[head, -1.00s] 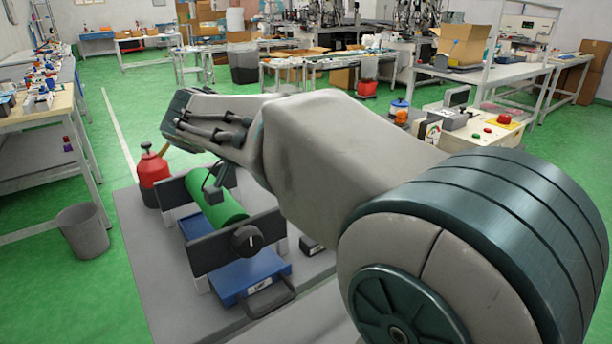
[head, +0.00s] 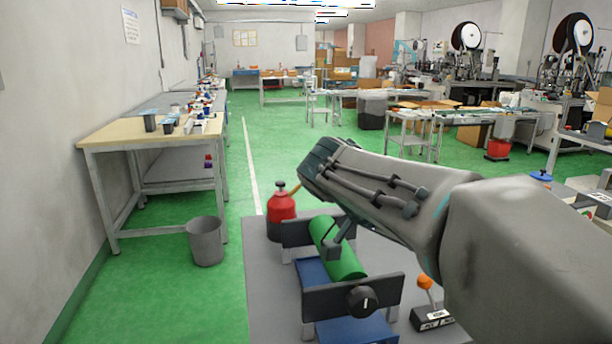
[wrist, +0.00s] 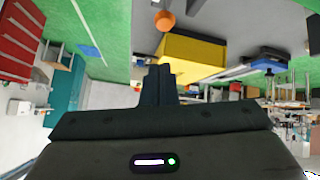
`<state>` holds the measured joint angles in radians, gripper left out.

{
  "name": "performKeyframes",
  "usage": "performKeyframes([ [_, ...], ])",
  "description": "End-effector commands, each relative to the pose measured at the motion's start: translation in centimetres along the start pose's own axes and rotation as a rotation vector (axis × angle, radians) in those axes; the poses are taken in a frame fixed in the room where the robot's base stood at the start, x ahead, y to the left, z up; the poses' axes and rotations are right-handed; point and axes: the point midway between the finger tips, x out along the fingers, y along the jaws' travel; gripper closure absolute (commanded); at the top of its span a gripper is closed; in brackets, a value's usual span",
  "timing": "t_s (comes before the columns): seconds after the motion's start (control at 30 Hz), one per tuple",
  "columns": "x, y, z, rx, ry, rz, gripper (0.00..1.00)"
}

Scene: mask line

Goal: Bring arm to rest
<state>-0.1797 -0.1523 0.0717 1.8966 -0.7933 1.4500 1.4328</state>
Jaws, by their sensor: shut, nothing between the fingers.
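My gripper (wrist: 159,84) shows in the wrist view as two dark fingers close together, with nothing between them. My grey arm (head: 500,235) reaches from the lower right of the head view toward the middle, above the grey mat. A green cylinder (head: 350,264) lies in a fixture with dark end plates (head: 330,299) and a blue base (head: 362,331), below and partly behind my arm.
A red canister (head: 281,215) stands behind the fixture. A grey bin (head: 205,242) and a workbench (head: 105,140) are at the left. An orange-knobbed lever box (head: 433,319) is beside the fixture. Green floor (head: 170,290) is clear at the left.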

Motion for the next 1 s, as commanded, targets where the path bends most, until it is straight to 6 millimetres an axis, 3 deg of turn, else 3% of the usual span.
performKeyframes([
  [0.07, -1.0, 1.5, -0.1, -0.120, -0.075, -0.034, 1.00],
  [0.3, -2.4, 4.9, 3.5, -0.509, -0.295, -0.244, 1.00],
  [0.5, -4.4, 7.2, 6.2, -0.741, -0.381, -0.479, 1.00],
  [0.73, -5.8, 8.3, 8.1, -0.867, -0.379, -0.663, 1.00],
  [1.0, -5.9, 8.4, 8.5, -0.890, -0.372, -0.697, 1.00],
])
